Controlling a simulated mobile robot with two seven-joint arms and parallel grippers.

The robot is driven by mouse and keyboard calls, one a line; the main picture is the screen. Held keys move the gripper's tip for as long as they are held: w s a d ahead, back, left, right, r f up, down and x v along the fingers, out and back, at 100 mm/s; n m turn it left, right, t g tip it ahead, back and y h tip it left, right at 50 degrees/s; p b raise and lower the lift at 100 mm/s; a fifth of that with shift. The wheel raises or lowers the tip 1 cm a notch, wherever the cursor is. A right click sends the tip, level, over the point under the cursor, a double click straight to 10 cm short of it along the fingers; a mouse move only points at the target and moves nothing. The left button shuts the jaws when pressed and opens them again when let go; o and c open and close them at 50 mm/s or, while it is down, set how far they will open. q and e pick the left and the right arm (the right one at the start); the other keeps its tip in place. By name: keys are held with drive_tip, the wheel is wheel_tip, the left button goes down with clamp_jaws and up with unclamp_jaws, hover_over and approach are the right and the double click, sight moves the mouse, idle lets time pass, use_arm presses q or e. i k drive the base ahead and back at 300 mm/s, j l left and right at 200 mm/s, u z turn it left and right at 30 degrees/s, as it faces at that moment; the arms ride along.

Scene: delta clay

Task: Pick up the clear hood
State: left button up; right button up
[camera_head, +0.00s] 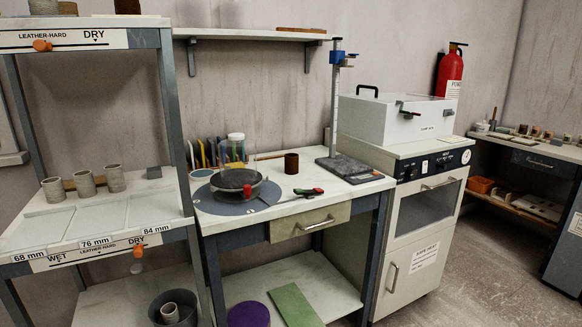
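Neither of my grippers is in view.
Grey cups (84,184) stand on the left rack. A white box (392,119) tops the cabinet at right.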

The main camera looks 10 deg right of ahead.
sight(238, 154)
drive_tip(key=i+j+u, duration=0.15)
drive_tip(key=i+u, duration=0.2)
drive_tip(key=i, duration=0.3)
drive_tip(key=i+u, duration=0.4)
drive_tip(key=i, duration=0.25)
